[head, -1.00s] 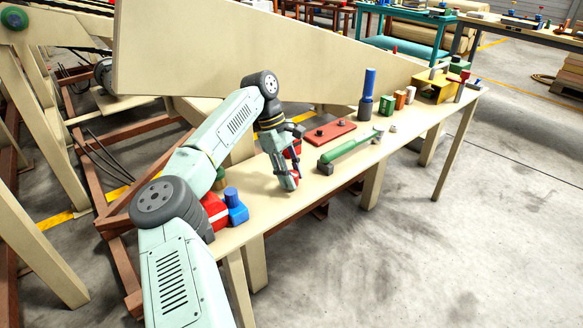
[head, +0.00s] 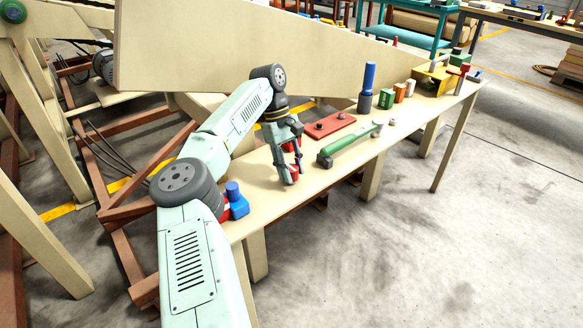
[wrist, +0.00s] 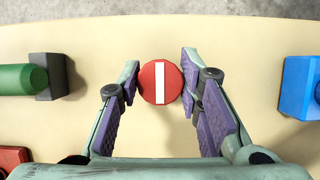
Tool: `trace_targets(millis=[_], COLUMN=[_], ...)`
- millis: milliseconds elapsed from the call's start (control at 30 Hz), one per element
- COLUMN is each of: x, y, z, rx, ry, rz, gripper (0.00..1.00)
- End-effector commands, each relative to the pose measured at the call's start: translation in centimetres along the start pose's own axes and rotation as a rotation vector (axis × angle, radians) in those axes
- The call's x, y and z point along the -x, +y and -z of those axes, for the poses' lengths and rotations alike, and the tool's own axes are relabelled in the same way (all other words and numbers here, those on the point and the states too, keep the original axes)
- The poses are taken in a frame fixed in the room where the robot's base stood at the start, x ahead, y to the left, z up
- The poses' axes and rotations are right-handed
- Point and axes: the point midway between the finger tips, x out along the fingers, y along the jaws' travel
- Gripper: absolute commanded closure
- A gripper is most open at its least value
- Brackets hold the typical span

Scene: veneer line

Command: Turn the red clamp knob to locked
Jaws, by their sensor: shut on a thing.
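The red clamp knob (wrist: 160,82) is round with a white bar across its top. In the wrist view it sits between my fingertips, and the bar runs up and down the picture. My gripper (wrist: 162,82) is shut on the knob, with one finger on its left side and one on its right. In the head view my gripper (head: 289,178) points down at the near part of the bench, with the red of the knob (head: 294,172) partly hidden by the fingers. No locked mark shows.
The bench (head: 330,182) carries a green-handled tool (head: 350,143), a red plate (head: 328,125) and a blue-topped cylinder (head: 368,80). A blue block (head: 237,205) stands near my arm; it also shows at right in the wrist view (wrist: 298,86). A large pale panel (head: 220,45) stands behind.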

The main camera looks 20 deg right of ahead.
Motion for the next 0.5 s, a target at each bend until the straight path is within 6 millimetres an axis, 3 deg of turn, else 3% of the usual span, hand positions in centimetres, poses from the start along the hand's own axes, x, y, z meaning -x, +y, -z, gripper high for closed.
trace_targets(millis=[67, 100, 367, 500], x=[-0.02, -0.02, -0.01, -0.01], y=[0.0, 0.0, 0.0, 0.0], z=[-0.02, -0.02, -0.01, 0.0], rx=[-0.002, -0.001, 0.0, 0.0], ry=[0.0, 0.0, 0.0, 0.0], rz=[0.001, 0.001, 0.0, 0.0], gripper=[0.95, 0.65, 0.48, 0.47])
